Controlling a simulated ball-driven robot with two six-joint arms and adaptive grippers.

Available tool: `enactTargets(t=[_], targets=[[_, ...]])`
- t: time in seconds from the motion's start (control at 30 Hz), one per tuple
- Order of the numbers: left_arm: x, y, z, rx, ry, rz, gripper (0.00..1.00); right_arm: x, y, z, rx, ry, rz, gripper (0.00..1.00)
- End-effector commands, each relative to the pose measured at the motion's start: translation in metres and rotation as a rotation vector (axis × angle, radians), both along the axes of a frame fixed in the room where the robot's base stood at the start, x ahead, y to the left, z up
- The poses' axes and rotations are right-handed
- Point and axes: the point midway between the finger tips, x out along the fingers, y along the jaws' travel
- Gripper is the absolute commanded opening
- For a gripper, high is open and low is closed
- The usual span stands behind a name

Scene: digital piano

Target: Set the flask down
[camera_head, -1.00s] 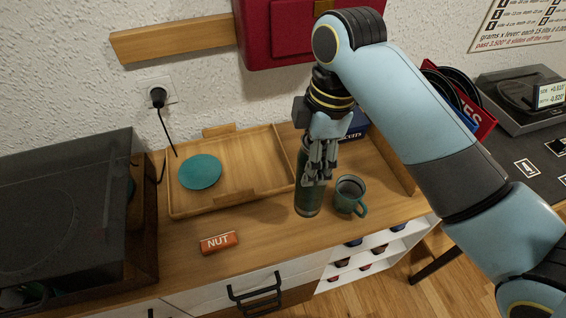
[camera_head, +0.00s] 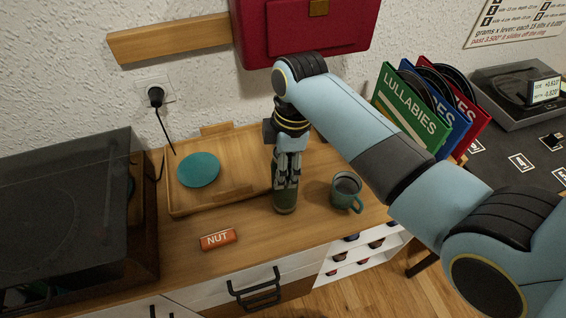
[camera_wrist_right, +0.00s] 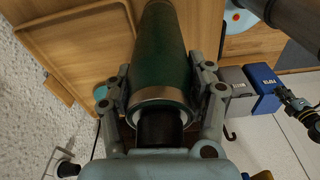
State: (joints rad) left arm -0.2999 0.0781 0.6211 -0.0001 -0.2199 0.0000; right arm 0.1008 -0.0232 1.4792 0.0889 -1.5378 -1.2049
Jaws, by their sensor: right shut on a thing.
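The flask (camera_head: 285,201) is a dark green cylinder, upright above the wooden top, left of the mug. My right gripper (camera_head: 287,176) is shut on its upper part from above. I cannot tell whether its base touches the wood. In the right wrist view the flask (camera_wrist_right: 161,55) runs away from the camera between the two fingers, its metal band close to the palm. What looks like my left gripper (camera_wrist_right: 288,97) is small at the right edge of that view; its jaws are unclear.
A wooden tray (camera_head: 180,207) with a teal disc (camera_head: 198,169) lies left of the flask. A green mug (camera_head: 346,191) stands close on the right. An orange NUT bar (camera_head: 218,239) lies in front. Colourful record sleeves (camera_head: 411,110) stand at the back right. Bare wood lies around the flask's base.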

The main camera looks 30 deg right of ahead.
Motion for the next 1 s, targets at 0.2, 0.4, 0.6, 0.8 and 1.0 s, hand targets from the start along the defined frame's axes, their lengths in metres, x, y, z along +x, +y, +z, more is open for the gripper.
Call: enactTargets(t=[0.2, 0.4, 0.6, 0.8, 1.0], targets=[[0.000, 0.000, 0.000, 0.000, 0.000, 0.000, 0.00, 0.000, 0.000, -0.002, 0.000, 0.000, 0.000, 0.71], [0.000, 0.000, 0.000, 0.000, 0.000, 0.000, 0.00, 0.000, 0.000, -0.002, 0.000, 0.000, 0.000, 0.78], [0.000, 0.000, 0.000, 0.000, 0.000, 0.000, 0.00, 0.000, 0.000, 0.002, 0.000, 0.000, 0.000, 0.78], [0.000, 0.001, -0.006, 0.001, 0.001, 0.000, 0.00, -0.001, -0.004, 0.033, -0.001, -0.005, -0.001, 0.78], [0.000, 0.002, -0.007, 0.002, 0.001, -0.001, 0.00, -0.002, -0.010, 0.080, 0.000, -0.004, 0.000, 0.78]])
